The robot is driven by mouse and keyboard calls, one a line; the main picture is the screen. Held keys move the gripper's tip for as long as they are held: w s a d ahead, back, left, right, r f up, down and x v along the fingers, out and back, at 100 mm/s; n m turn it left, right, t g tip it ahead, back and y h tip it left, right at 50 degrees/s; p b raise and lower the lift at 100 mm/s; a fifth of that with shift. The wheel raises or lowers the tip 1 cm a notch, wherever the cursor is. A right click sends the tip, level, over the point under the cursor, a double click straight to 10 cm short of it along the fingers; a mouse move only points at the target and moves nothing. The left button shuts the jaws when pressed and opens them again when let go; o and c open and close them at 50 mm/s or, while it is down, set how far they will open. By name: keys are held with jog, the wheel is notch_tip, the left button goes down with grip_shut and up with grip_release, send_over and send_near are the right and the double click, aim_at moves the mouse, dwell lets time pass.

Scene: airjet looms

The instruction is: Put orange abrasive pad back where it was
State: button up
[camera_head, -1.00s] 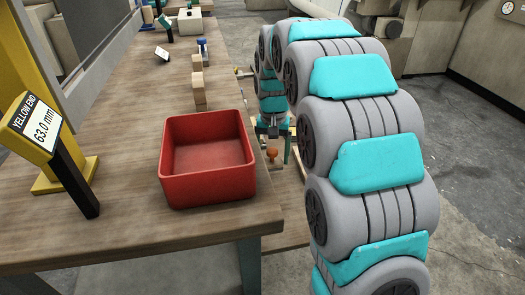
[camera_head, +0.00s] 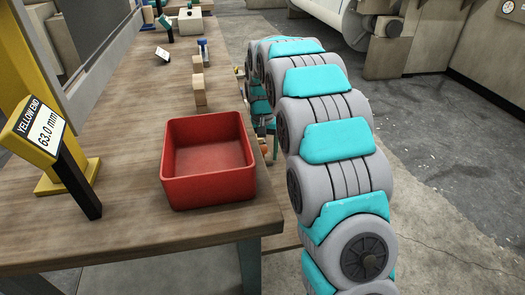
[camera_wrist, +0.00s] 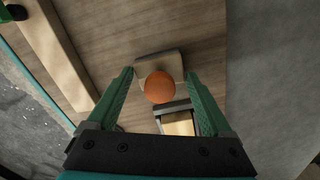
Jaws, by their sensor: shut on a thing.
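The orange abrasive pad shows in the wrist view as a pale flat block (camera_wrist: 160,64) with a round orange knob (camera_wrist: 158,87) on it. My gripper (camera_wrist: 160,76) has its two green fingers on either side of the block, at its ends, and is shut on it. A wooden surface (camera_wrist: 210,40) lies beneath; I cannot tell whether the pad touches it. In the head view my gripper is beyond the red bin, at the bench's right edge, mostly hidden by my arm.
A red bin (camera_head: 208,190) stands on the bench (camera_head: 120,150). Small wooden blocks (camera_head: 199,90) stand behind it. A yellow post with a 63.0 mm sign (camera_head: 42,128) is at left. The wrist view shows a grey-framed holder (camera_wrist: 174,106) and a pale wooden rail (camera_wrist: 62,50) nearby.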

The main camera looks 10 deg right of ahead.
aim_at(263, 147)
jog(key=shift+f, duration=0.15)
jog(key=o, duration=1.2)
jog(key=shift+r, duration=3.95)
